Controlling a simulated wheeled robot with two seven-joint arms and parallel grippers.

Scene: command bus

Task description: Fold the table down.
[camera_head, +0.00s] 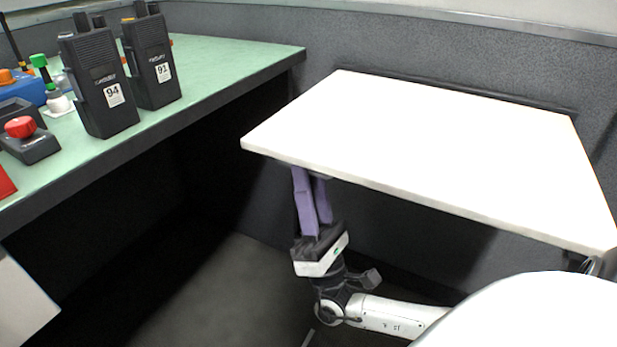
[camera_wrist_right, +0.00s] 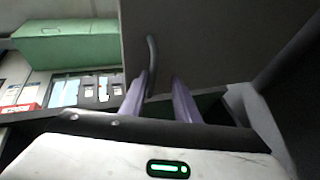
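The white table (camera_head: 430,150) is raised and level against the grey wall. My right gripper (camera_head: 308,175) reaches up from below to its near left edge, its purple fingertips partly hidden under the tabletop. In the right wrist view the two purple fingers (camera_wrist_right: 160,84) stand apart with a gap between them. A dark curved bar (camera_wrist_right: 152,55) on a dark grey surface, apparently the table's underside, runs down close to the left finger. I cannot tell whether they touch. My left gripper is out of view.
A green-topped counter (camera_head: 215,62) stands at the left, carrying two black radios (camera_head: 97,85), (camera_head: 150,62), a red-knobbed device (camera_head: 28,138) and other small items. The dark floor (camera_head: 225,290) between counter and table looks clear.

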